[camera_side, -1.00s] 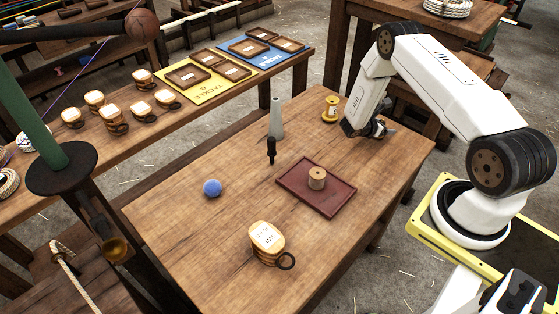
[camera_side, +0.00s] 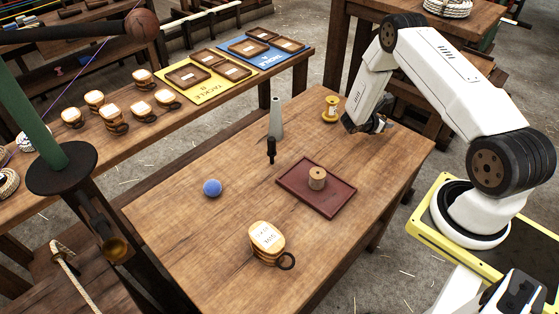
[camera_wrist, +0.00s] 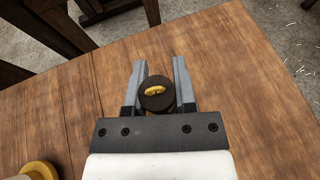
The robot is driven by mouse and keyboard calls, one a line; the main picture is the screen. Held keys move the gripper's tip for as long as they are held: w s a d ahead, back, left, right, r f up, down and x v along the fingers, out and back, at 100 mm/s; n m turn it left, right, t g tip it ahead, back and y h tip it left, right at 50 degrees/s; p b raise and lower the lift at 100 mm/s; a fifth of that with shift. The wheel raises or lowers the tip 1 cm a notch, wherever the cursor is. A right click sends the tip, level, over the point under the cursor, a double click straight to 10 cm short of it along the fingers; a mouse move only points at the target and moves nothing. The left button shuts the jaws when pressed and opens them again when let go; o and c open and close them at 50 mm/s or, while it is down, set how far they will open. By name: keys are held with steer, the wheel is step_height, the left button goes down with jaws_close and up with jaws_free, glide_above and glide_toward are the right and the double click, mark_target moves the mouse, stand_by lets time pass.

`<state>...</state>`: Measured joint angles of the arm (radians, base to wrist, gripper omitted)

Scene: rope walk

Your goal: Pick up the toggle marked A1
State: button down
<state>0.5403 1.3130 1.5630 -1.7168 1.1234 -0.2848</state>
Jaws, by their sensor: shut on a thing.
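My gripper (camera_wrist: 160,80) is shut on a dark round piece (camera_wrist: 157,103) with a yellow loop on its top, held between the two grey fingers. I cannot read any A1 mark on it. In the side view my gripper (camera_side: 376,126) is low over the far right part of the wooden table (camera_side: 215,245), just right of a yellow spool. The held piece is mostly hidden there, and I cannot tell whether it touches the table.
The yellow spool (camera_side: 330,109) stands close by.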

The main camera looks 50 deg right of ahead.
steer(key=s+a+r, duration=0.9)
steer(key=s+r, duration=0.1)
steer(key=r, duration=0.1)
steer(key=shift+s, duration=0.25)
steer(key=shift+a+r, duration=0.1)
stand_by(0.6)
